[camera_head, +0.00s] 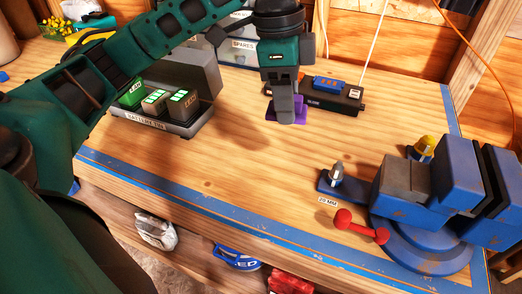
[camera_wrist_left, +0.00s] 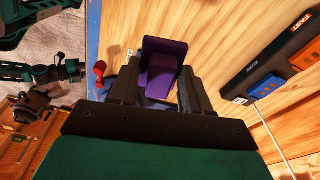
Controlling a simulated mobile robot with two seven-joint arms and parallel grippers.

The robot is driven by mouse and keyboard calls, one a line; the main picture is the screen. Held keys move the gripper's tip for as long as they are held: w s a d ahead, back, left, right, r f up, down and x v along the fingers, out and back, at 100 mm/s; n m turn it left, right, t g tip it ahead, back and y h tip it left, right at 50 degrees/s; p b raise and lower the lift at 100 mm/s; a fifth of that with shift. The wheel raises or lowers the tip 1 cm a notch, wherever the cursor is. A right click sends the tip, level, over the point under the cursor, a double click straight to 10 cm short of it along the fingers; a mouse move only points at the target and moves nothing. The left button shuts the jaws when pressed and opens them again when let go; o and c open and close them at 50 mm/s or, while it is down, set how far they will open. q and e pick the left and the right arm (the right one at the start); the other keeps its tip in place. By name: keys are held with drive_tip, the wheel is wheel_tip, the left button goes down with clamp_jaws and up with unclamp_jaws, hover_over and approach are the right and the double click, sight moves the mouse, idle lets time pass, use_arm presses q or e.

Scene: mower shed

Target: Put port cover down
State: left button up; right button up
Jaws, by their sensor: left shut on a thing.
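My left gripper (camera_head: 288,112) is shut on a purple piece, which I take to be the port cover (camera_head: 300,104). In the head view the fingers hide much of the piece, with purple showing on both sides of them. The left wrist view shows the purple cover (camera_wrist_left: 165,52) between the two dark fingers of the left gripper (camera_wrist_left: 160,88), with a flat plate and a smaller block. The gripper points down over the wooden bench (camera_head: 230,165). I cannot tell whether the cover touches the bench. My right gripper is not seen.
A black charger (camera_head: 342,97) with a blue block lies just right of the gripper. A blue vise (camera_head: 425,240) with a red handle (camera_head: 360,226) fills the right front. The bench middle is clear.

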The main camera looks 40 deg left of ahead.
sight(269, 176)
use_arm(q)
drive_tip(key=r+m, duration=0.1)
drive_tip(key=s+r+m, duration=0.1)
drive_tip(key=r+m, duration=0.1)
drive_tip(key=s+a+r+m, duration=0.1)
drive_tip(key=r+m, duration=0.1)
drive_tip(key=shift+s+r+g, duration=0.1)
drive_tip(key=shift+r+g, duration=0.05)
drive_tip(key=shift+g, duration=0.25)
drive_tip(key=shift+s+a+r+m, duration=0.2)
drive_tip(key=shift+r+m, duration=0.25)
drive_tip(key=shift+m, duration=0.35)
drive_tip(key=shift+s+f, duration=0.1)
drive_tip(key=shift+f, duration=0.15)
wheel_tip(269, 176, down, 19)
drive_tip(key=b, duration=0.3)
drive_tip(key=shift+r, duration=0.2)
drive_tip(key=shift+f, duration=0.35)
drive_tip(key=shift+f, duration=0.1)
drive_tip(key=o, duration=1.2)
